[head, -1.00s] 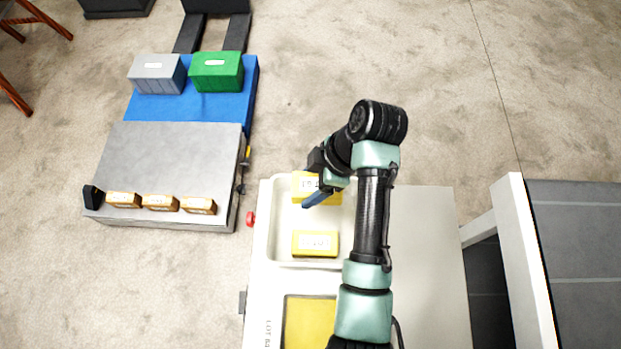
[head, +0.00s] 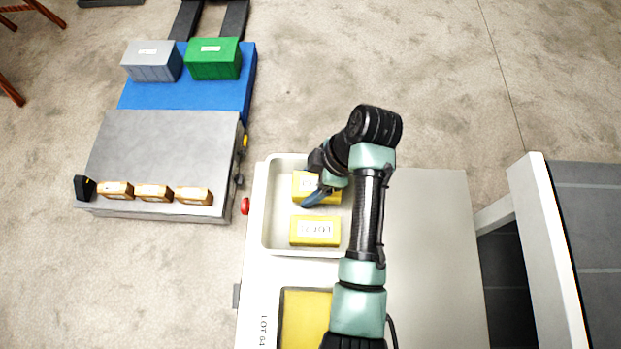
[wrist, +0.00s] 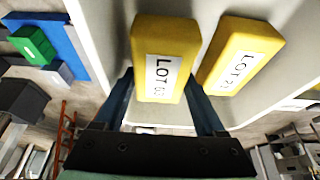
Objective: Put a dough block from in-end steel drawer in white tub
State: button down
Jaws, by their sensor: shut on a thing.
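The white tub (head: 276,212) stands on the pale worktop in the head view. One yellow dough block (head: 315,231) with a white label lies in its nearer part. My gripper (head: 314,196) is over the tub, its blue fingers pointing down. It is shut on a second yellow dough block (head: 302,184), which appears within the tub's outline. In the wrist view this held block (wrist: 165,50), labelled LOT, sits between the two fingers, with the other block (wrist: 240,55) close beside it. I cannot tell whether the held block touches the tub floor. I cannot make out the steel drawer.
A steel-topped unit (head: 160,150) at left carries three tan labelled blocks (head: 153,193). Behind it, grey (head: 151,65) and green (head: 214,60) bins stand on a blue surface. A red knob (head: 245,206) juts from the worktop's left side. The worktop right of my arm (head: 430,230) is clear.

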dwell(0.3)
grip_release()
jog(key=b+v, duration=0.1)
jog(key=v, duration=0.4)
jog(key=shift+w+d+r, duration=0.1)
jog(key=p+v, duration=0.5)
jog(key=v, duration=0.2)
jog(key=shift+r+p, duration=0.4)
jog(key=shift+d, duration=0.1)
